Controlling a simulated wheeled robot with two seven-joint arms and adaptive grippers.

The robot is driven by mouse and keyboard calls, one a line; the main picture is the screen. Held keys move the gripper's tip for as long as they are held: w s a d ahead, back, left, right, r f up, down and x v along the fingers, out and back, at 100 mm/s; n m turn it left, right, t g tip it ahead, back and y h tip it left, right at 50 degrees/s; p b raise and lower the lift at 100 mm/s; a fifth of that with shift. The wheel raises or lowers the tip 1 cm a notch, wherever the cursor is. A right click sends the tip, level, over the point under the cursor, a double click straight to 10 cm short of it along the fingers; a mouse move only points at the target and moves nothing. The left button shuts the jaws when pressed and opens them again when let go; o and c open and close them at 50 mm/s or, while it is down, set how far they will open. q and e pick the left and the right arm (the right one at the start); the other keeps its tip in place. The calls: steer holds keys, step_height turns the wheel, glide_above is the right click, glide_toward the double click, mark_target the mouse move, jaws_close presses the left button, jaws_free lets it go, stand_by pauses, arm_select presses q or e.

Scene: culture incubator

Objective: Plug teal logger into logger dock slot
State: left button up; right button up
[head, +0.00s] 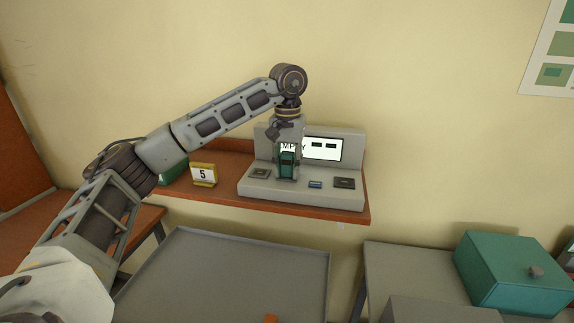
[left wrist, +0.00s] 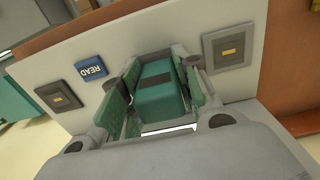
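The teal logger (head: 287,165) stands upright at the middle of the grey logger dock (head: 300,194). The dock's screen (head: 325,148) reads what looks like EMPTY, partly covered by the gripper. My right gripper is not in view.
A dark square plate lies on each side of the slot, left (head: 260,173) and right (head: 344,183), with a blue READ button (head: 315,184) between. A yellow-framed 5 sign (head: 203,174) stands left on the shelf. A grey tray (head: 230,262) and teal box (head: 515,272) are nearer.

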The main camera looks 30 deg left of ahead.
mark_target(288, 153)
arm_select(q)
jaws_close()
steer(key=shift+r+p, duration=2.3)
steer(key=shift+r, duration=0.7)
steer(key=shift+d+r, duration=0.1)
steer(key=shift+r, duration=0.05)
